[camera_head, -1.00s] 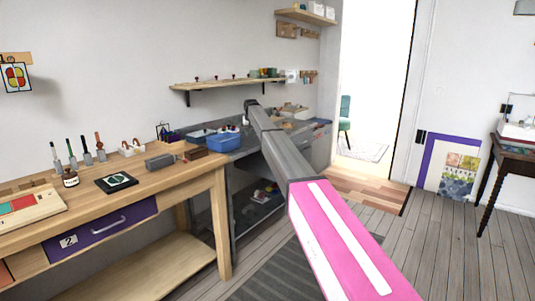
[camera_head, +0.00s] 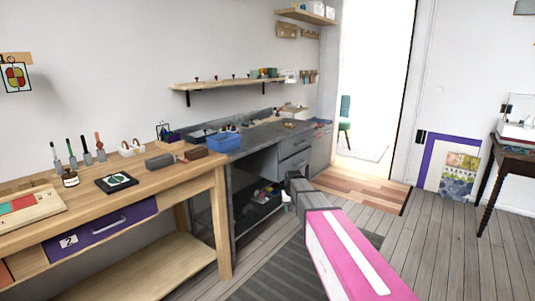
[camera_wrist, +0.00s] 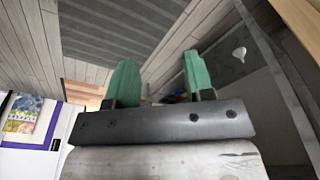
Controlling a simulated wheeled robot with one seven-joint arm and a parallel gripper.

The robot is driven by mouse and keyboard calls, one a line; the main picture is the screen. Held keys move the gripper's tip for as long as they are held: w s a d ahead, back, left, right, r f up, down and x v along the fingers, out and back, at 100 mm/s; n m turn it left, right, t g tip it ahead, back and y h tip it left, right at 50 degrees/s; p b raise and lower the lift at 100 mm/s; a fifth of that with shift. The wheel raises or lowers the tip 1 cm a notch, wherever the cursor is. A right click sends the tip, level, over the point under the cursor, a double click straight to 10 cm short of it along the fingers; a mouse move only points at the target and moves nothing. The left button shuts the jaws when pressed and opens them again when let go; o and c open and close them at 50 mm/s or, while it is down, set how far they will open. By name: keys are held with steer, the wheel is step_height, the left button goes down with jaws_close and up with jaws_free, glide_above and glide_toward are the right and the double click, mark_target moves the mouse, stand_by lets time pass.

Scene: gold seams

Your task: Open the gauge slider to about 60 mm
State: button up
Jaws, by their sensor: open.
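I cannot make out the gauge slider for certain in either view. My gripper shows in the wrist view (camera_wrist: 157,68) with its two green fingers spread apart and nothing between them. In the head view my arm reaches forward and low, and its end is beside the open lower shelf of the grey counter (camera_head: 262,136). The fingertips there are small and partly hidden by my arm.
A wooden workbench (camera_head: 208,181) stands at left, with a purple drawer (camera_head: 98,222), a dark square board (camera_head: 116,182) and a grey block (camera_head: 159,162). A blue bin (camera_head: 222,142) sits on the counter. Open floor (camera_head: 440,265) lies at right.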

steer(key=s+d+f, duration=0.2)
steer(key=s, duration=0.8)
steer(key=s+d+f+g, duration=0.1)
steer(key=s+d+f, duration=0.1)
steer(key=s, duration=0.7)
steer(key=s+d+f, duration=0.1)
steer(key=s+d, duration=0.2)
steer(key=s, duration=0.7)
steer(key=shift+s+d+f+m+g, duration=0.2)
steer(key=shift+s+f+m+g, duration=0.1)
steer(key=shift+f+g, duration=0.1)
